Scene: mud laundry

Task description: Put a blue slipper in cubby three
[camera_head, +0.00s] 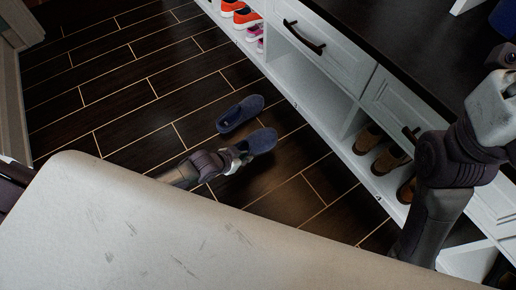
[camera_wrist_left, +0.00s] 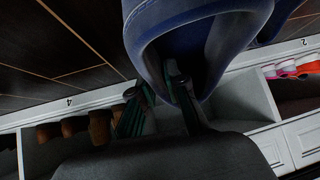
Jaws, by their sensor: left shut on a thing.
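My left gripper (camera_head: 240,156) is shut on the heel end of a dark blue slipper (camera_head: 260,141), low over the floor. In the left wrist view the gripper's fingers (camera_wrist_left: 163,88) pinch the rim of this slipper (camera_wrist_left: 200,35), which fills the top middle. A second blue slipper (camera_head: 240,112) lies on the floor just beyond it in the head view. The empty cubby (camera_head: 318,88) lies between the cubbies with orange and brown shoes. Labels 4 and 2 show on either side of it in the left wrist view, which is upside down. My right gripper is out of view.
Orange and pink shoes (camera_head: 245,18) fill the cubby at the top, brown shoes (camera_head: 385,158) the one at the right. White drawers (camera_head: 325,35) sit above the cubbies. Dark tiled floor (camera_head: 130,85) is clear at the left.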

